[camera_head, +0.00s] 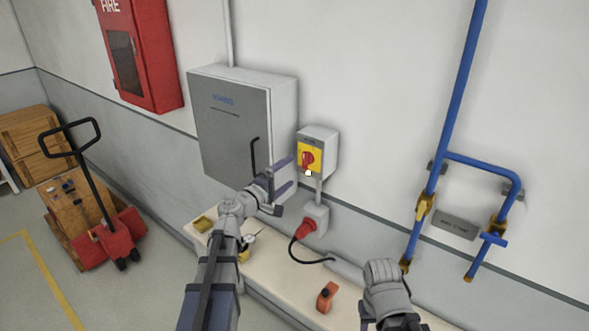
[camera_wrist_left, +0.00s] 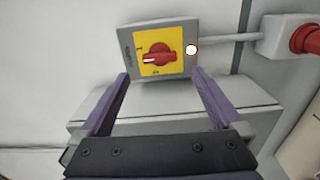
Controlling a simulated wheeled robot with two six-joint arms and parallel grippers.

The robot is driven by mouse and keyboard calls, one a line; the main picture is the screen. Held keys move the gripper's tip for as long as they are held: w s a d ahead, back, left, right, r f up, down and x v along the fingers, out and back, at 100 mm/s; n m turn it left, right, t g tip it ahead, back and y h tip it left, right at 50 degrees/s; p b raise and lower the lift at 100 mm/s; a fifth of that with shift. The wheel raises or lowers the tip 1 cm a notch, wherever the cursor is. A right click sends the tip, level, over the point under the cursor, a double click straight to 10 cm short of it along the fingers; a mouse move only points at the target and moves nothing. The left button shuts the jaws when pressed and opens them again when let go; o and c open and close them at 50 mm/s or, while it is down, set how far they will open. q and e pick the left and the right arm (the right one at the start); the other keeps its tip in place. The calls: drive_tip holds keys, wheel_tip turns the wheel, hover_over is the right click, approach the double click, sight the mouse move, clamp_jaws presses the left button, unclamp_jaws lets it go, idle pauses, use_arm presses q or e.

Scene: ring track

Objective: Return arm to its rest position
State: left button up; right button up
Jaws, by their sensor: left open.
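My left gripper (camera_head: 291,174) is open and empty, its two purple fingers pointing at a rotary switch box (camera_head: 321,146) on the wall. The box has a yellow plate with a red knob (camera_head: 308,159). In the left wrist view, the open fingers (camera_wrist_left: 160,73) stand on either side below the red knob (camera_wrist_left: 158,59), apart from it. The knob's white mark lies level, pointing left in that view. A round white light (camera_wrist_left: 191,49) shows on the box beside the yellow plate. A grey part of my right arm shows at bottom right; its fingers do not show.
A grey cabinet (camera_head: 232,125) is left of the switch, a socket with red plug (camera_head: 306,228) below. The bench (camera_head: 285,283) carries an orange tool (camera_head: 327,297). Blue pipes (camera_head: 452,100) run at right. A red pallet truck (camera_head: 108,240) stands on the floor at left.

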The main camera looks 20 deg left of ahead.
use_arm(q)
drive_tip(key=shift+s+a, duration=0.1)
drive_tip(key=shift+s, duration=0.2)
drive_tip(key=s+d+f+m+g+h, duration=0.1)
drive_tip(key=s+d+f+m+g, duration=0.75)
drive_tip(key=d+f, duration=0.4)
drive_tip(key=s+a+f+m+g+y, duration=0.3)
drive_tip(key=s+f+m+g+y, duration=0.35)
drive_tip(key=s, duration=0.65)
drive_tip(key=s+d+f+m+g+y+b, duration=0.1)
drive_tip(key=s+d+f+b, duration=0.2)
drive_tip(key=d+f+b, duration=0.2)
drive_tip(key=s+d+f+m+g+y+b, duration=0.1)
drive_tip(key=s+d+f+b, duration=0.2)
drive_tip(key=d+f+b, duration=0.2)
wheel_tip(320, 180, down, 5)
drive_tip(key=shift+s+r+m+b, duration=0.1)
drive_tip(key=shift+s+m+b, duration=0.25)
drive_tip(key=shift+b, duration=0.65)
